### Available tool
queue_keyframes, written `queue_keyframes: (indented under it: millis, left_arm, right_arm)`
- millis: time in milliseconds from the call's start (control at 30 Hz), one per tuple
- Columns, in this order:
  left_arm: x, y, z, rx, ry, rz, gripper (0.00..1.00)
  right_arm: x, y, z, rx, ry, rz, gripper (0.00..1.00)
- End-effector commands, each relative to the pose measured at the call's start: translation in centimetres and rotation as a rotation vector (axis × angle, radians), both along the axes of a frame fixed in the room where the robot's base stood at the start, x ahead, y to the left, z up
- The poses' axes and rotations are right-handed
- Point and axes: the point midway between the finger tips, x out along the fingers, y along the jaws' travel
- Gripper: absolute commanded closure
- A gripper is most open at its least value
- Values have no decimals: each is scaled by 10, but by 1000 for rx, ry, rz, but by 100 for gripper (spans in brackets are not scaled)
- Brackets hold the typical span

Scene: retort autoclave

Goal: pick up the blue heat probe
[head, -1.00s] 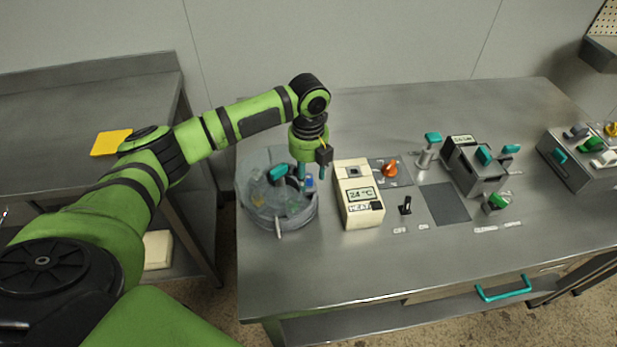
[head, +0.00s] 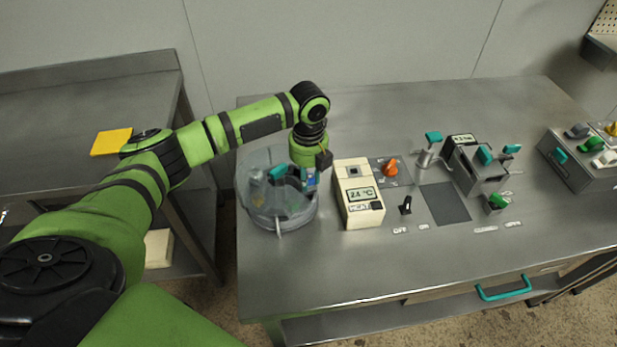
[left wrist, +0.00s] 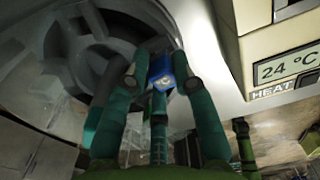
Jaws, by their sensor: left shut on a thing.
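The blue heat probe shows as a blue block (left wrist: 160,68) between my fingertips in the left wrist view. In the head view a bit of its blue (head: 312,178) shows at the right inside edge of the round clear vessel (head: 268,217). My left gripper (head: 303,180) points down over that edge, its teal fingers low. In the left wrist view the gripper (left wrist: 161,81) is shut on the probe's blue part. The rest of the probe is hidden by the fingers. My right gripper is in neither view.
Right beside the vessel stands a cream heater box (head: 352,205) reading 24 °C. Farther right are an orange knob (head: 390,168), a black switch (head: 405,206) and a grey clamp device (head: 478,170). The front of the steel table (head: 370,270) is clear.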

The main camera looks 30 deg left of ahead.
Motion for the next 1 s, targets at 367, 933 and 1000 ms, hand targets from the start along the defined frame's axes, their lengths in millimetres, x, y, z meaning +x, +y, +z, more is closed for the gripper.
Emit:
queue_keyframes:
  millis: [367,933,1000]
  left_arm:
    - [3,-21,47,-6,-6,-7,100]
    - [6,-114,106,-2,-2,-1,100]
    - [6,-116,109,-2,-1,0,100]
  right_arm:
    - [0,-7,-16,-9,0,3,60]
    - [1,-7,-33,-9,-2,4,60]
    - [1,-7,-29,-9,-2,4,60]
